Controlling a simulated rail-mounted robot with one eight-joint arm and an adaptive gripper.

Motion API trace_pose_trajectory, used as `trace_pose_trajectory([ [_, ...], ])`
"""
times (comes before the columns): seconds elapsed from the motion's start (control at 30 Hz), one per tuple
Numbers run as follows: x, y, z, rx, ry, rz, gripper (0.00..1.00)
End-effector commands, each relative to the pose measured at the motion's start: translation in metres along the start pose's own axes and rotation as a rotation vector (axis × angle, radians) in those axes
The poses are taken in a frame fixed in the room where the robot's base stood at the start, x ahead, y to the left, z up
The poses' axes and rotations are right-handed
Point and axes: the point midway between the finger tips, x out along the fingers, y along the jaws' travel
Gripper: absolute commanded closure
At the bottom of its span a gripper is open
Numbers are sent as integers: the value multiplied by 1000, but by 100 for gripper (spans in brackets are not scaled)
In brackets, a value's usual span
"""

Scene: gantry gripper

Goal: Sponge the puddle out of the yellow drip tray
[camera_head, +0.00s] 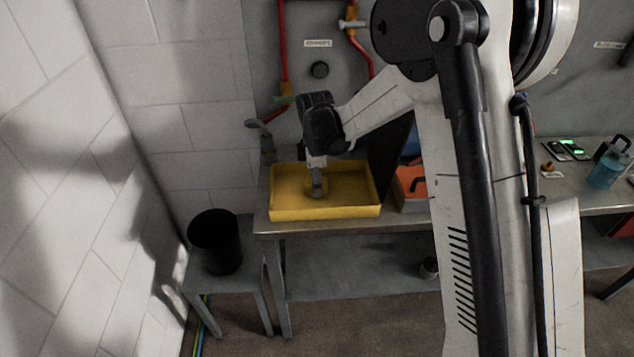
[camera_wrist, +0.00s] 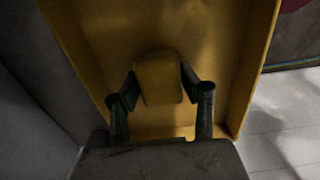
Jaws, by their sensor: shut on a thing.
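The yellow drip tray (camera_head: 325,213) lies at the left end of the metal bench, and its walls frame the wrist view (camera_wrist: 256,62). My gripper (camera_head: 317,188) points down into the tray, left of its middle. In the wrist view my gripper (camera_wrist: 160,82) is shut on a yellow sponge (camera_wrist: 158,76), with one finger on each side. The sponge is low over the tray floor; I cannot tell whether it touches. The puddle's outline is not clear on the dim yellow floor.
A black bin (camera_head: 215,243) stands on a low grey stand left of the bench. An orange box (camera_head: 409,187) sits right of the tray, partly behind my arm. A blue bottle (camera_head: 608,165) stands at the far right. Red pipes (camera_head: 283,60) run up the back wall.

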Motion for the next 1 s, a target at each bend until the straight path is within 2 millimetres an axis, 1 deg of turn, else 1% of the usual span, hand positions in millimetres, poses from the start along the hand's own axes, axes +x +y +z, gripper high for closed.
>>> trace_pose_trajectory([
  [0.2, 0, 20, -2, -3, 0, 0, 86],
  [0.27, -2, 24, -3, -4, 0, 0, 86],
  [0.3, -5, 22, -4, -6, 0, 0, 86],
  [0.4, 4, 13, -3, -5, 0, 0, 86],
  [0.43, 1, 10, -2, -4, 0, 0, 86],
  [0.77, 1, -19, 1, 0, 0, 0, 86],
  [0.9, -25, -18, 2, 2, 0, 0, 86],
  [1.0, -33, -17, 2, 2, 0, 0, 86],
])
